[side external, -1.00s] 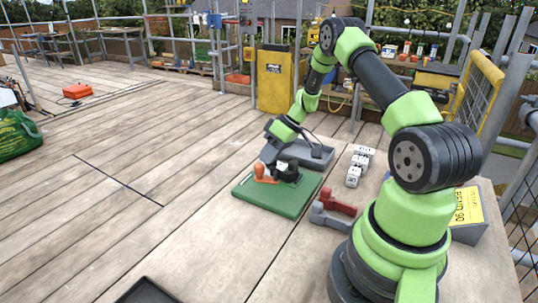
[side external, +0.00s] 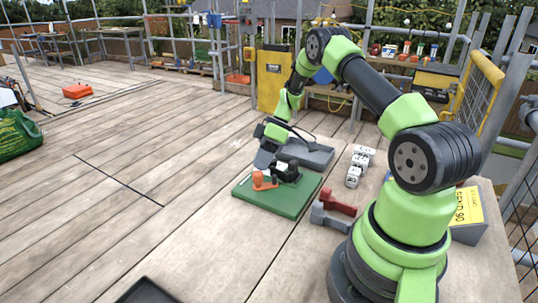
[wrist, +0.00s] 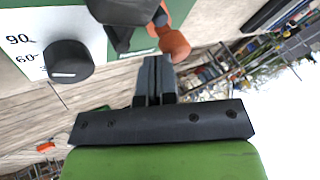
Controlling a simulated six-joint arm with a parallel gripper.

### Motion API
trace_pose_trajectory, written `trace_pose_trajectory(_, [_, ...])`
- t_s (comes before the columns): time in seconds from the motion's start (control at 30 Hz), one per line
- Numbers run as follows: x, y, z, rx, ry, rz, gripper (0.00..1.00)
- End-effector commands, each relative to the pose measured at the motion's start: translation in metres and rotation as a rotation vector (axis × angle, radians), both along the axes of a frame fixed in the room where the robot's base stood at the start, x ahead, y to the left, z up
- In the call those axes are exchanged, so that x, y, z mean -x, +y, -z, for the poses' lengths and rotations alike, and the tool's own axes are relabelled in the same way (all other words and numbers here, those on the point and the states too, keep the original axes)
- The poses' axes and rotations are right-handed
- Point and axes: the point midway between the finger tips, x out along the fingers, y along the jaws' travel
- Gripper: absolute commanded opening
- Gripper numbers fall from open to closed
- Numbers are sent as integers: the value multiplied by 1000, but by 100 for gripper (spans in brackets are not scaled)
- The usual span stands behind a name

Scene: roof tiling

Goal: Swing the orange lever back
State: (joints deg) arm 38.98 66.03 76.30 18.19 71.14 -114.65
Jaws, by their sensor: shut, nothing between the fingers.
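The orange lever (side external: 262,183) is on the green board (side external: 268,206). In the wrist view the lever (wrist: 173,42) shows just beyond the fingertips, its upper part partly hidden behind a dark part. My gripper (side external: 264,165) is shut and empty, tilted down over the board close to the lever. In the wrist view its fingers (wrist: 155,72) are together. I cannot tell whether they touch the lever. A black knob (wrist: 68,62) stands on the panel beside the marks 90 and 60.
A grey tray (side external: 308,153) lies behind the board. White blocks (side external: 355,170) and a red-and-grey piece (side external: 336,207) lie to its right. A dark tray (side external: 147,292) is at the front edge. The planks left of the board are clear.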

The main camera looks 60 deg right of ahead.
Motion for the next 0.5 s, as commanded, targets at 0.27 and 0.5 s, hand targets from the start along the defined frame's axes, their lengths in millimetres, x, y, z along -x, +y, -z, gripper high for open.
trace_pose_trajectory(0.27, [6,18,0,0,1,-264,0])
trace_pose_trajectory(0.5, [15,30,0,0,1,-493,0])
